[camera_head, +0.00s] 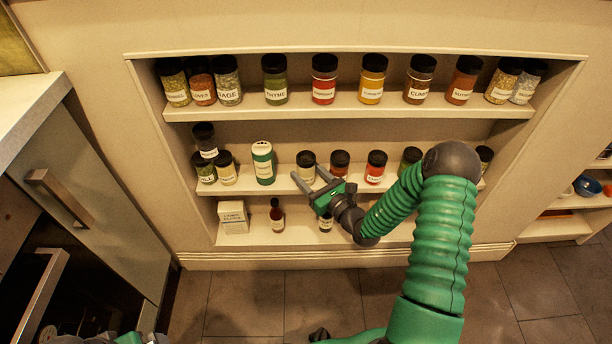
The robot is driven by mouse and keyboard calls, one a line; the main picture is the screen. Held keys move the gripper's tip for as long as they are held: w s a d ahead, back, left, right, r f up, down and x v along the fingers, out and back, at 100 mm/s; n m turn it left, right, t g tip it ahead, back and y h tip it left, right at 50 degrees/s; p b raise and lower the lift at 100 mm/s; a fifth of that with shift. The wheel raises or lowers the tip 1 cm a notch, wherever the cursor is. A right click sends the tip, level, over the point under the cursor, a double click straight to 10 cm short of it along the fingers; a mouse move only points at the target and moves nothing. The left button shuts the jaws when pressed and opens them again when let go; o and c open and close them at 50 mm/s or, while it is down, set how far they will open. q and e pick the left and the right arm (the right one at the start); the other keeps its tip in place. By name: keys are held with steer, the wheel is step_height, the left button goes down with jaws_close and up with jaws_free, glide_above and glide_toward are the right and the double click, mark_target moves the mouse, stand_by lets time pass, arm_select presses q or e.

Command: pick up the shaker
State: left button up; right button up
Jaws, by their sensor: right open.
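My right arm comes in from the lower right and covers part of the lower shelves.
Spice jars line the top shelf (190,114); a red-labelled jar (375,168) and others share the middle shelf. The bottom shelf holds a white box (233,217) and a dark bottle (277,216). A cabinet with handles (60,197) stands left. The tiled floor is clear.

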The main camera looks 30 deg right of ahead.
mark_target(311, 168)
steer(key=shift+w, duration=0.65)
steer(key=shift+r, duration=0.1)
jaws_close()
steer(key=shift+r+p, duration=0.45)
steer(key=r+p, duration=0.2)
steer(key=r, duration=0.1)
steer(key=shift+s+a+r+p, duration=0.1)
steer(key=shift+s+a+p, duration=0.05)
steer(key=shift+s+p, duration=0.2)
arm_select(q)
steer(key=w+p+v, duration=0.1)
steer(key=p+v, duration=0.3)
steer(key=v, duration=0.3)
steer(key=shift+w+r+p, duration=0.3)
steer(key=shift+r+p, duration=0.1)
steer(key=shift+r, duration=0.15)
arm_select(e)
steer(key=s+a, duration=0.7)
steer(key=s, duration=0.6)
steer(key=shift+s+a+r, duration=0.2)
steer(key=shift+a+r, duration=0.15)
steer(key=shift+r, duration=0.1)
